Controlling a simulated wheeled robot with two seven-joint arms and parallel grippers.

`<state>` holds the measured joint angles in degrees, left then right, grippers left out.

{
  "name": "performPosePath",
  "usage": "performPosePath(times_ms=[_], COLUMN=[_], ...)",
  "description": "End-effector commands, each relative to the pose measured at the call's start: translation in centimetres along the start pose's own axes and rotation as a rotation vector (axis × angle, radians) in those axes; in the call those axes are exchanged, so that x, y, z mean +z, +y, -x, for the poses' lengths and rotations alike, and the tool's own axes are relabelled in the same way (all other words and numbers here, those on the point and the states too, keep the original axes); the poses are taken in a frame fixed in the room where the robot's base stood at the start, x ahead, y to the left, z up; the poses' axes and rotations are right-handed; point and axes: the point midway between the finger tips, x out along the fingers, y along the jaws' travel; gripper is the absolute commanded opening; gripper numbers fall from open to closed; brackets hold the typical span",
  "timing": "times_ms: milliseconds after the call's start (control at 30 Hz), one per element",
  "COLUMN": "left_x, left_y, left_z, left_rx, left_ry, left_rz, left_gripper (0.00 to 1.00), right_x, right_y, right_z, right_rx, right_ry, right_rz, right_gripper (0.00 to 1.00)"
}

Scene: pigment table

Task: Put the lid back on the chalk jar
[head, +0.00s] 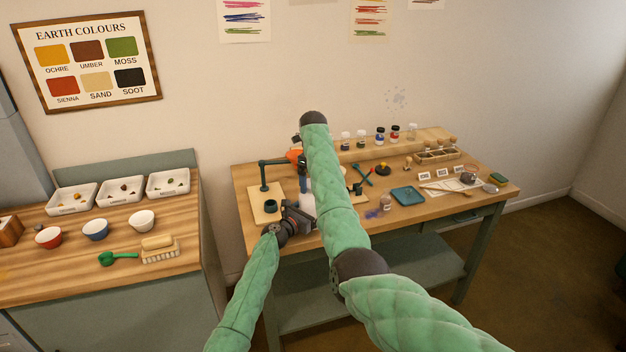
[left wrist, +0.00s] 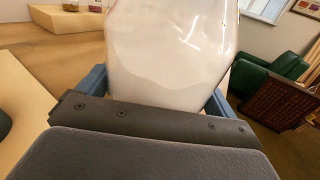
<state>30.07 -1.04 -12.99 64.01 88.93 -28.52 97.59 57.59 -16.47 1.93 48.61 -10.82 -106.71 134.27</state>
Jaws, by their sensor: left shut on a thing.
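A white, slightly see-through jar (head: 308,202), which I take to be the chalk jar, stands at the front left of the right-hand table. It fills the middle of the left wrist view (left wrist: 165,50), between the blue fingers. My left gripper (head: 305,213) is shut on it from the front. The jar's top is out of the left wrist view. My right gripper (head: 303,175) hangs above the jar, largely hidden behind my right forearm; its jaw opening does not show. I cannot make out the lid.
A dark stand (head: 264,175) rises beside the jar, with a dark green cup (head: 270,206) at its foot. An orange part (head: 295,155) shows by my right wrist. A blue tray (head: 407,196), a small jar (head: 386,202) and a rack (head: 437,155) lie to the right.

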Motion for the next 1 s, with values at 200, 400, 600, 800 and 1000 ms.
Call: performPosePath(times_ms=[200, 400, 600, 800, 1000], left_x=[-0.1, -0.1, -0.1, -0.1, -0.1], left_y=[0.1, 0.1, 0.1, 0.1, 0.1], left_z=[0.0, 0.0, 0.0, 0.1, 0.1], left_rx=[0.001, 0.002, 0.002, 0.002, 0.002], left_ry=[0.002, 0.002, 0.001, 0.001, 0.001], left_rz=[0.001, 0.000, 0.000, 0.000, 0.000], left_gripper=[0.28, 0.28, 0.28, 0.28, 0.28], right_x=[0.1, 0.1, 0.0, 0.1, 0.0], right_y=[0.0, 0.0, 0.0, 0.0, 0.0], right_z=[2.9, 6.8, 10.0, 11.6, 11.8], right_rx=[-0.001, -0.002, -0.001, -0.002, -0.002], right_ry=[-0.003, -0.002, -0.002, -0.002, -0.001], right_rz=[0.000, 0.000, 0.000, -0.001, -0.001], right_gripper=[0.90, 0.90, 0.90, 0.90, 0.90])
